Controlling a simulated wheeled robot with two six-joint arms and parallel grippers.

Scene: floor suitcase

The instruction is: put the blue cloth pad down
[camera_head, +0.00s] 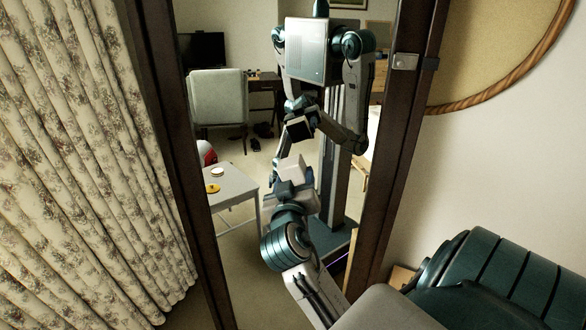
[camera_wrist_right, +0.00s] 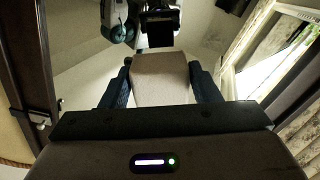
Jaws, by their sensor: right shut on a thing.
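My right gripper (camera_head: 292,182) reaches forward in front of a tall, dark-framed mirror. It is shut on a pale, flat-sided thing (camera_wrist_right: 160,78) that stands out between the two dark blue fingers in the right wrist view. The pale thing also shows at the gripper's tip in the head view (camera_head: 293,165). It looks beige, not blue, and I cannot tell whether it is cloth. No blue cloth pad can be made out. It is held in the air, with no surface touching it in view. My left gripper is not seen directly.
The mirror's dark frame (camera_head: 386,165) stands close ahead and shows my own reflection. A small white table (camera_head: 238,182) with a yellow item and a chair (camera_head: 218,98) appear in it. Flowered curtains (camera_head: 75,150) hang at the left. A round wood-rimmed panel (camera_head: 500,96) is at the upper right.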

